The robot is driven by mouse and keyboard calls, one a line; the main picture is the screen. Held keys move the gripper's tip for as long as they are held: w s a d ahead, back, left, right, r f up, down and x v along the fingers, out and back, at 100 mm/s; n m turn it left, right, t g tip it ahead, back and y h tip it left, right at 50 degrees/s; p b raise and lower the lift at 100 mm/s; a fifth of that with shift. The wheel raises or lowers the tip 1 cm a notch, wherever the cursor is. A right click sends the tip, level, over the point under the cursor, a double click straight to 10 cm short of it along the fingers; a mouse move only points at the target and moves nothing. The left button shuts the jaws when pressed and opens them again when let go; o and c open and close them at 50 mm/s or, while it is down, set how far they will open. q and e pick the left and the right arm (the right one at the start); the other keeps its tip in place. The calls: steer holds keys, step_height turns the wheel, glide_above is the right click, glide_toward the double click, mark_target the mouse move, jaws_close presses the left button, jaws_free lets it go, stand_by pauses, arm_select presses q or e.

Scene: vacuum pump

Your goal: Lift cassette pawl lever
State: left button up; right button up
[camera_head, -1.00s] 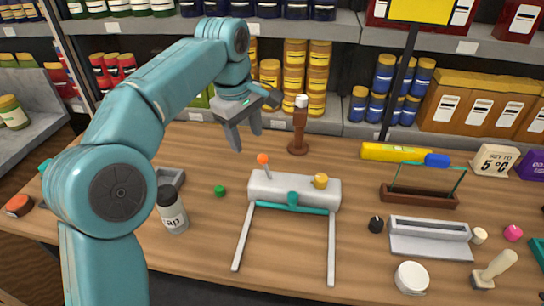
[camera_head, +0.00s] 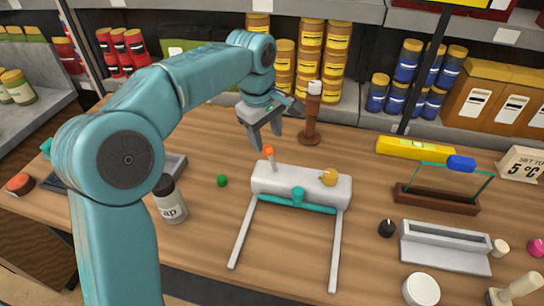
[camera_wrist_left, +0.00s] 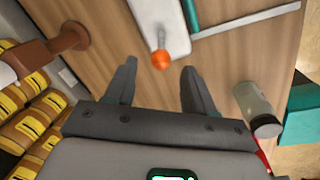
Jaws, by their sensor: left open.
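A pale grey cassette block (camera_head: 300,185) lies on the wooden bench with two thin rails reaching toward the front. At its left end stands a short lever with an orange ball tip (camera_head: 268,150), which I take as the pawl lever. A yellow knob (camera_head: 328,178) and a teal part (camera_head: 297,195) are also on the block. My left gripper (camera_head: 268,140) is open and empty, just above and behind the orange tip. In the left wrist view the orange tip (camera_wrist_left: 164,60) shows beyond and between the open fingers (camera_wrist_left: 159,75). My right gripper is not in view.
A brown stand with a white top (camera_head: 312,112) is close behind the gripper. A black knob (camera_head: 387,229) and a grey slotted block (camera_head: 445,247) are to the right.

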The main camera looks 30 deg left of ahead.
mark_target(269, 152)
arm_select(q)
steer(key=f, duration=0.5)
steer(key=w+f, duration=0.1)
steer(key=f, duration=0.2)
steer(key=shift+d, duration=0.1)
steer(key=shift+s+d, duration=0.1)
